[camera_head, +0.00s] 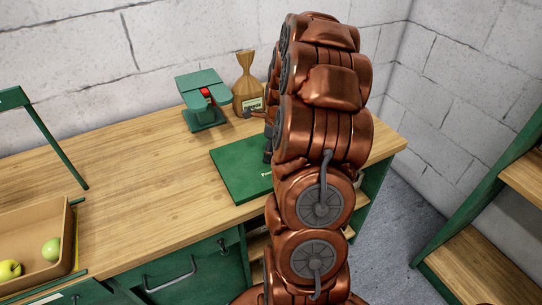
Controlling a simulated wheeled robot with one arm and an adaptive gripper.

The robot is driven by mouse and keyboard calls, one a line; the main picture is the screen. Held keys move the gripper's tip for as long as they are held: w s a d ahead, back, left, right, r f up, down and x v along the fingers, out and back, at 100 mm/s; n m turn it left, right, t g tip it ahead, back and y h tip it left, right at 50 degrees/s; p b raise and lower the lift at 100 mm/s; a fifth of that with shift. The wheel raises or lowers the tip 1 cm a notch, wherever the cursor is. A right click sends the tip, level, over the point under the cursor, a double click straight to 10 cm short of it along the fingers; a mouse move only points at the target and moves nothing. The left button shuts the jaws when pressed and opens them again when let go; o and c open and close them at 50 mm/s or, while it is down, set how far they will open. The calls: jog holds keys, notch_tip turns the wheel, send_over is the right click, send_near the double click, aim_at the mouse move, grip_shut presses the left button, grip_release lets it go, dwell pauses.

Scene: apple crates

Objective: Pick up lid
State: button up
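A flat dark green panel (235,168), which looks like the lid, lies on the wooden workbench (150,190). Pale lettering shows near its right side. My copper-coloured arm stands in front of its right end and hides part of it. A small dark part of my gripper (268,147) seems to show at the arm's left edge, over or beside the panel's right side. The fingers are mostly hidden behind the arm, so I cannot tell whether they touch the panel or hold anything.
A green device with a red part (205,97) and a tied brown paper bag (246,82) stand behind the panel. A crate (32,225) with a few apples is at lower left. Green-framed wooden shelves (480,265) stand at right. The bench's middle is clear.

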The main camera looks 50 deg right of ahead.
grip_shut()
dwell(0.4)
